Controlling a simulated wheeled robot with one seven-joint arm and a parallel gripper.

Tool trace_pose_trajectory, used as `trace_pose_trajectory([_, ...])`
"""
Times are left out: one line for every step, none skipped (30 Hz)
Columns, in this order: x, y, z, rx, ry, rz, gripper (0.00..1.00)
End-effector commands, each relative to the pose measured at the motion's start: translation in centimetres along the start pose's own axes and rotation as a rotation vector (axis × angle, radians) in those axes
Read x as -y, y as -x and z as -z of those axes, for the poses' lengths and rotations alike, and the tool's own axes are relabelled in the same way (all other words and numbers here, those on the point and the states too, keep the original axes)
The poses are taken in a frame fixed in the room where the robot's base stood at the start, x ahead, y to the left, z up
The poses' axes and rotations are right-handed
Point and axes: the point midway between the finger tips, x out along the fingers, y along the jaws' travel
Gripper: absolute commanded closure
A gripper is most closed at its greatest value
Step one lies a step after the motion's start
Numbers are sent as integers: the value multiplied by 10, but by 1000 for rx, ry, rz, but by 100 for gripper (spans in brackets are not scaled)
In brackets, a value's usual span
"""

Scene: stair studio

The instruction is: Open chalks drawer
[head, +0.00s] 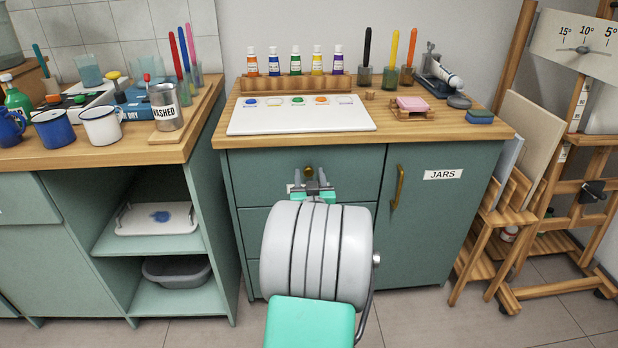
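The green cabinet in the middle has a top drawer (258,168) with a brass knob (308,171). The top drawer appears closed. A small white label (290,188) on it is mostly hidden behind my gripper, so its word cannot be read. A lower drawer (254,221) is partly covered by my arm. My gripper (310,175) is in front of the top drawer, its two fingers apart on either side of the knob. I cannot tell whether the fingers touch the knob.
A cabinet door (428,210) labelled JARS with a brass handle (397,187) is on the right. The wooden worktop (222,134) above holds a white palette (350,118), paint tubes and brushes. An open-shelved counter (90,155) stands left; easels (560,190) stand right.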

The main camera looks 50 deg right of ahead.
Motion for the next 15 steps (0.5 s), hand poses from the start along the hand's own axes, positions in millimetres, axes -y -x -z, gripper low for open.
trace_pose_trajectory([0, 0, 0, 0, 0, 0, 57])
trace_pose_trajectory([0, 0, 0, 0, 0, 0, 59])
trace_pose_trajectory([0, 0, 0, 0, 0, 0, 63])
trace_pose_trajectory([0, 0, 0, 0, 0, 0, 65])
trace_pose_trajectory([0, 0, 0, 0, 0, 0, 67])
trace_pose_trajectory([0, 0, 0, 0, 0, 0, 71])
trace_pose_trajectory([0, 0, 0, 0, 0, 0, 73])
trace_pose_trajectory([0, 0, 0, 0, 0, 0, 76])
trace_pose_trajectory([0, 0, 0, 0, 0, 0, 79])
trace_pose_trajectory([0, 0, 0, 0, 0, 0, 81])
trace_pose_trajectory([0, 0, 0, 0, 0, 0, 84])
trace_pose_trajectory([0, 0, 0, 0, 0, 0, 87])
trace_pose_trajectory([0, 0, 0, 0, 0, 0, 90])
trace_pose_trajectory([0, 0, 0, 0, 0, 0, 92])
trace_pose_trajectory([0, 0, 0, 0, 0, 0, 95])
